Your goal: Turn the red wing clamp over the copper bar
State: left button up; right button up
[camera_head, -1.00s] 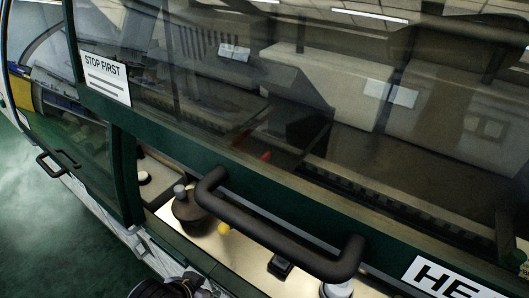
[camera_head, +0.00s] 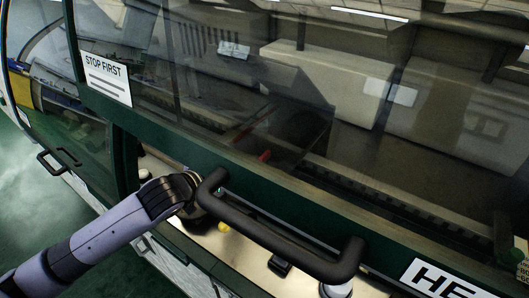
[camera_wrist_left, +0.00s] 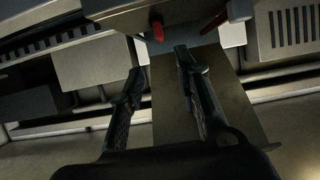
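A small red part (camera_head: 265,156) shows dimly through the dark glass hood in the head view; it may be the wing clamp. In the left wrist view, a red rounded piece (camera_wrist_left: 157,30) hangs near the top centre, and a second red piece (camera_wrist_left: 214,22) lies to its right. I cannot tell which is the clamp. No copper bar can be made out for sure. My left gripper (camera_wrist_left: 158,62) is open, with nothing between its fingers, below and apart from the red pieces. In the head view its fingers are hidden behind the hood's lower edge and handle. My right gripper is not in view.
The green-framed hood has a thick black handle (camera_head: 285,238) close beside my left wrist. A STOP FIRST sign (camera_head: 107,78) is on the glass. Below the hood, a pale deck carries a yellow knob (camera_head: 223,228) and a black block (camera_head: 281,267). Green floor lies left.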

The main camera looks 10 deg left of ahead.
pick_arm(q)
jog(key=p+x, duration=0.2)
jog(key=x, duration=1.2)
jog(key=shift+c, duration=0.2)
grip_shut()
